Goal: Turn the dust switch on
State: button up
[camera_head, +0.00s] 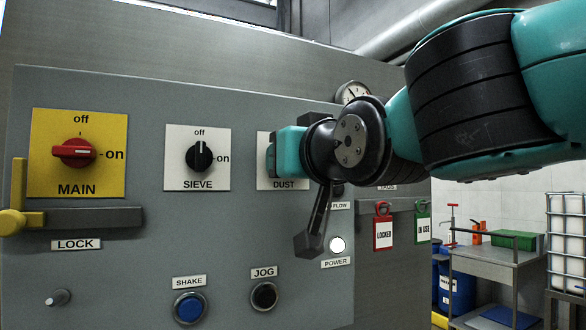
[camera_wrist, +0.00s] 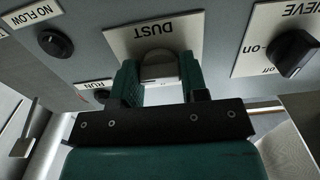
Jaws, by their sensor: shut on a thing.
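The dust switch has a pale plate (camera_head: 264,181) labelled DUST on the grey panel. In the head view my gripper (camera_head: 272,158) covers its knob and most of the plate. In the wrist view, which is upside down, the DUST plate (camera_wrist: 125,36) shows with the knob (camera_wrist: 162,70) between my two green fingers. My gripper (camera_wrist: 160,78) is shut on that knob. The knob's pointer and the plate's off and on marks are hidden, so I cannot tell its setting.
The sieve switch (camera_head: 199,157) is left of my gripper, its knob upright toward off. The red main knob (camera_head: 74,153) lies level on a yellow plate. Below are the blue shake button (camera_head: 189,307) and black jog button (camera_head: 264,296). Red and green tags (camera_head: 383,234) hang at right.

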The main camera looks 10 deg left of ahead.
dwell(0.4)
jog(key=o, duration=0.9)
jog(key=shift+b+v, duration=7.65)
jog(key=shift+v, duration=1.05)
